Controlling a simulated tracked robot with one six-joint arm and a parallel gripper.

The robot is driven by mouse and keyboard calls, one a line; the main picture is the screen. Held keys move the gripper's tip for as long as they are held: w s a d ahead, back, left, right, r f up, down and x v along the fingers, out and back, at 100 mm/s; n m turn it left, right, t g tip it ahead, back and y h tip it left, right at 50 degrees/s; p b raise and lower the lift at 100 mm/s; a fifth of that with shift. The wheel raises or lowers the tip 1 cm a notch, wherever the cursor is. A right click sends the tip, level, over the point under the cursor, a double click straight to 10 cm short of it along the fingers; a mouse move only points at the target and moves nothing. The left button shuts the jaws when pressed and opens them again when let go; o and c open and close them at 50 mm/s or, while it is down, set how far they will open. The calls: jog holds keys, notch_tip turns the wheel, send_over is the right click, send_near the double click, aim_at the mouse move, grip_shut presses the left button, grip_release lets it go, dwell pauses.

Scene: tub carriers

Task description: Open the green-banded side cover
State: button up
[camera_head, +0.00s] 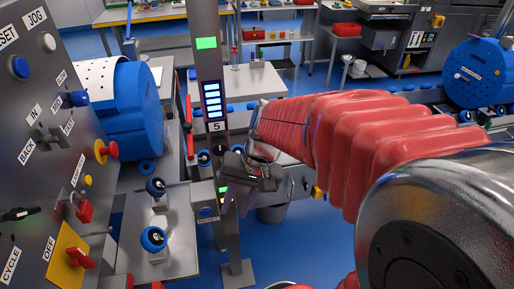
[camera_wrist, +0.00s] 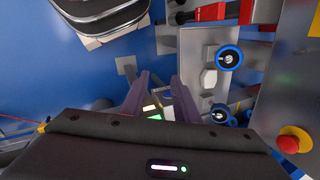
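I cannot make out a side cover with a green band for certain in either view. Green does show on the upright metal post, as a green panel (camera_head: 206,43) near its top and a small green patch (camera_head: 222,189) lower down, partly behind my gripper. My gripper (camera_head: 235,208) is in front of the lower post in the head view, its fingers pointing down. In the wrist view my gripper (camera_wrist: 160,78) has its two purple fingers apart. A small lit green and pale part (camera_wrist: 154,117) shows between the finger bases. Nothing is seen held.
A control panel (camera_head: 40,130) with knobs and buttons fills the left. Blue-rimmed rollers (camera_head: 154,238) stand on a metal plate nearby. A blue perforated tub (camera_head: 130,108) is behind the panel, another blue drum (camera_head: 478,73) at far right. Blue floor is open right of the post.

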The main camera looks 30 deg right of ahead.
jog(key=w+d+f+m+t+y, duration=0.2)
jog(key=d+f+m+t, duration=0.2)
jog(key=d+f+m, duration=0.45)
jog(key=w+d+f+m+t+y, duration=0.2)
jog(key=d+f+m+t, duration=0.3)
jog(key=f, duration=0.7)
jog(key=w+d+f+m+t+y, duration=0.25)
jog(key=d+f+m, duration=0.25)
jog(key=f+m, duration=0.45)
jog(key=s+d+f+m+t+h, duration=0.1)
jog(key=d+f+m+h, duration=0.3)
jog(key=d, duration=0.4)
jog(key=s+d+f+m+t+h, duration=0.1)
jog(key=d+f+m+t+h, duration=0.3)
jog(key=d+h, duration=0.3)
jog(key=shift+d+f+h, duration=0.35)
jog(key=shift+d+f, duration=0.05)
jog(key=shift+f, duration=0.45)
jog(key=shift+w+t, duration=0.15)
jog(key=shift+t, duration=0.1)
jog(key=w+d, duration=0.1)
jog(key=w, duration=1.2)
jog(key=shift+w, duration=0.25)
